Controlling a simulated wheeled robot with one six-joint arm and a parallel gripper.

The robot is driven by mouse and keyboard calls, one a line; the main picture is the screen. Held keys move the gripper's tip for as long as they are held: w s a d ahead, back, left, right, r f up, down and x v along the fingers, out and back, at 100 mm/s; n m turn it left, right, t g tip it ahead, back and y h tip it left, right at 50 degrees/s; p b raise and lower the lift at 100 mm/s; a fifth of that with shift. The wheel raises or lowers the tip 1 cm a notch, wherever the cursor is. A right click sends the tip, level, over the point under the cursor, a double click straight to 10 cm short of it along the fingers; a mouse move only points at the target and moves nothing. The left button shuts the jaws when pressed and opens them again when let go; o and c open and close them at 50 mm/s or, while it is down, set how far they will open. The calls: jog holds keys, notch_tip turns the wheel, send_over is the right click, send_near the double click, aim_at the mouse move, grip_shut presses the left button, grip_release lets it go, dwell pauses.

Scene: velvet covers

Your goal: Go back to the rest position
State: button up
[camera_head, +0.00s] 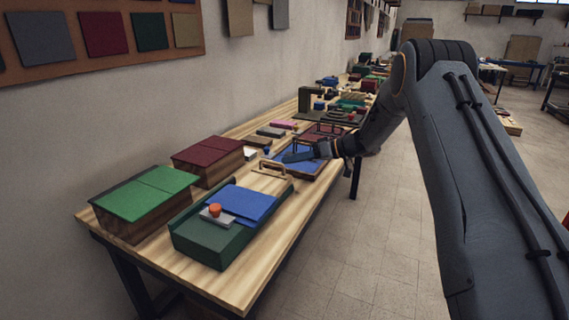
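My arm comes in from the right and reaches left over the long wooden table (262,262). My gripper (312,152) is at its end, over or close above the wood-framed tray with a blue surface (284,160). The gripper is small and dark here. I cannot make out the gap between its fingers, whether it holds anything, or whether it touches the tray.
Nearer stand a green-lidded wooden box (150,190), a maroon-lidded box (210,150) and a green case (205,244) with a blue cover (245,203) and an orange knob (215,210). Several items crowd the table's far end. The tiled floor (375,240) right of the table looks clear.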

jog(key=shift+d, duration=0.1)
jog(key=w+d+r+m+t+h, duration=0.2)
jog(key=d+r+m+t+h, duration=0.2)
jog(key=d+r+t+h, duration=0.15)
jog(key=s+d+f+m+h, duration=0.1)
jog(key=s+d+m+h, duration=0.2)
jog(key=s+d+h, duration=0.55)
jog(key=s+f+g, duration=0.2)
jog(key=s+g, duration=0.1)
jog(key=s, duration=1)
jog(key=s+a+f+m+g, duration=0.1)
jog(key=s+f+g, duration=0.1)
jog(key=s, duration=1.1)
jog(key=s+f+g+y, duration=0.1)
jog(key=s+f+g, duration=0.2)
jog(key=s, duration=1.1)
jog(key=shift+a+m+g, duration=0.3)
jog(key=shift+m+g, duration=0.1)
jog(key=shift+g, duration=0.45)
